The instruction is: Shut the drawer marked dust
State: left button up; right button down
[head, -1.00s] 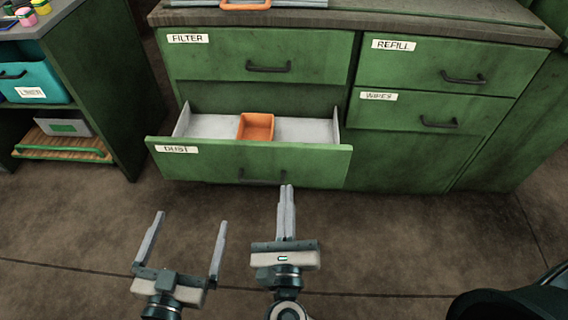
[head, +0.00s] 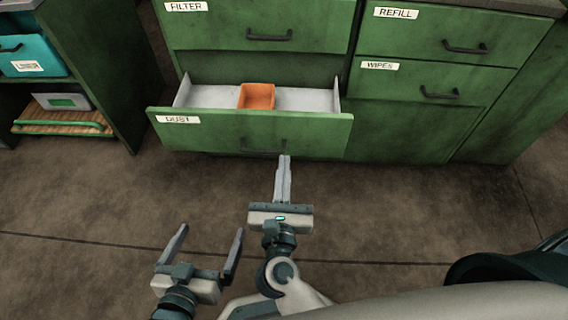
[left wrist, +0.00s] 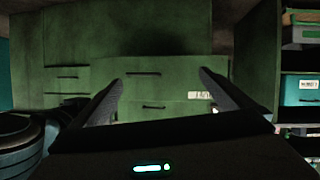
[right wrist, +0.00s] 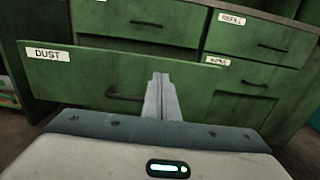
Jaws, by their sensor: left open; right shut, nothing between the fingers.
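The drawer marked DUST (head: 215,135) stands pulled out of the green cabinet, with an orange bin (head: 257,97) inside it. Its dark handle (head: 262,147) is on the front; the drawer front also shows in the right wrist view (right wrist: 75,80). My right gripper (head: 284,160) is shut and empty, its tips at or just in front of the drawer front near the handle's right end; I cannot tell if they touch. In the right wrist view its fingers (right wrist: 160,80) point at the drawer front. My left gripper (head: 207,235) is open and empty, low over the floor and farther from the drawer.
The FILTER drawer (head: 215,28), REFILL drawer (head: 420,40) and WIPES drawer (head: 400,85) are shut. A shelf unit at the left holds a teal bin (head: 35,60) and a wooden tray (head: 60,122). The floor (head: 100,190) before the cabinet is clear.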

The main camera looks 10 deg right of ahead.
send_near(288, 117)
jog(key=x, duration=0.5)
pick_arm(q)
jog(key=shift+s+a+f+g, duration=0.15)
jog(key=shift+f+g, duration=0.1)
jog(key=shift+f, duration=0.1)
jog(key=shift+s+a+f+g, duration=0.1)
jog(key=shift+s+f+g, duration=0.05)
jog(key=shift+f+g, duration=0.15)
pick_arm(e)
jog(key=shift+w+d, duration=0.15)
jog(key=shift+w, duration=0.55)
jog(key=shift+w+d+r, duration=0.1)
jog(key=shift+w+d, duration=0.05)
jog(key=shift+w, duration=0.3)
pick_arm(q)
jog(key=shift+w+d+r+t, duration=0.25)
jog(key=shift+w+r+t, duration=0.05)
jog(key=shift+r+t, duration=0.3)
pick_arm(e)
jog(key=x, duration=2.1)
jog(key=shift+w, duration=0.3)
jog(key=shift+s, duration=0.1)
